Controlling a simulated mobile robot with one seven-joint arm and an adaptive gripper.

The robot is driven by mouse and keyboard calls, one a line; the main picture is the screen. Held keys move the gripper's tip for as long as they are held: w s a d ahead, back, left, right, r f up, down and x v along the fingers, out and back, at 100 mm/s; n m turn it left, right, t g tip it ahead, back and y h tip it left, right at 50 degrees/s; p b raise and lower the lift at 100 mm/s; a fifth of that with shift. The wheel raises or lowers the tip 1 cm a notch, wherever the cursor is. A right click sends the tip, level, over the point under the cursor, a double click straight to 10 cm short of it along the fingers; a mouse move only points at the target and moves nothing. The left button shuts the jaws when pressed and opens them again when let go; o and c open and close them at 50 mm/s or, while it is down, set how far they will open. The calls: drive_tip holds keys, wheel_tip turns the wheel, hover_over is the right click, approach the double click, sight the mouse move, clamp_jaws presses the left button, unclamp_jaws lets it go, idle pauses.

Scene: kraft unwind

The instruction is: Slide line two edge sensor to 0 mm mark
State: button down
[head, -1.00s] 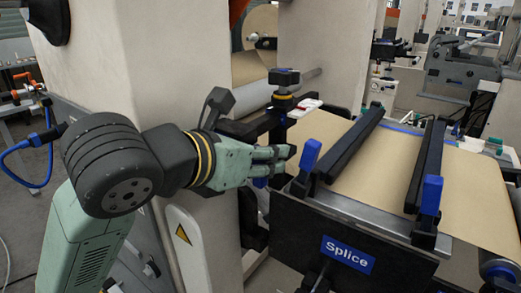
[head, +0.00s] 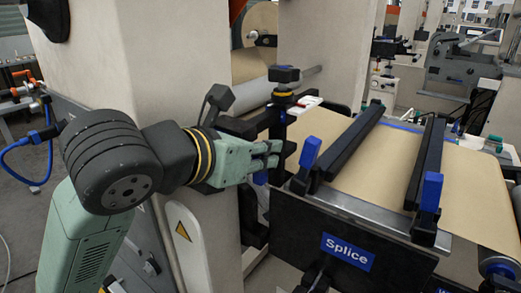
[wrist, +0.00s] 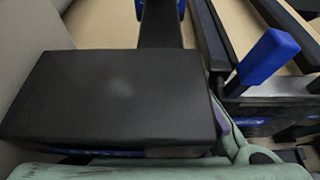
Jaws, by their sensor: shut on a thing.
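My gripper (head: 270,154) is in the head view, left of the splice table, with its green fingers closed at the lower part of a dark upright sensor assembly, which I take as the edge sensor (head: 284,75). It has a black top, a yellow-ringed post and a blue part below the fingers. In the wrist view a large black block (wrist: 110,95) with a blue strip on its near edge fills the left and middle, seemingly this sensor's top. A green finger shows at its right. The grip contact is hidden. I cannot make out a scale or 0 mm mark.
The splice table, with its blue Splice sign (head: 347,252), lies right of my gripper. Two black clamp bars with blue handles (head: 310,152) cross the brown web (head: 385,160). A pale machine column (head: 110,60) stands behind my arm. A grey roller (head: 252,94) lies behind the sensor.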

idle(0.3)
drive_tip(key=shift+w+d+b, duration=0.55)
drive_tip(key=shift+w+b, duration=0.2)
drive_tip(key=shift+b, duration=0.05)
drive_tip(key=c, duration=1.5)
unclamp_jaws()
drive_tip(key=v, duration=1.2)
drive_tip(key=shift+s+a+f, duration=0.1)
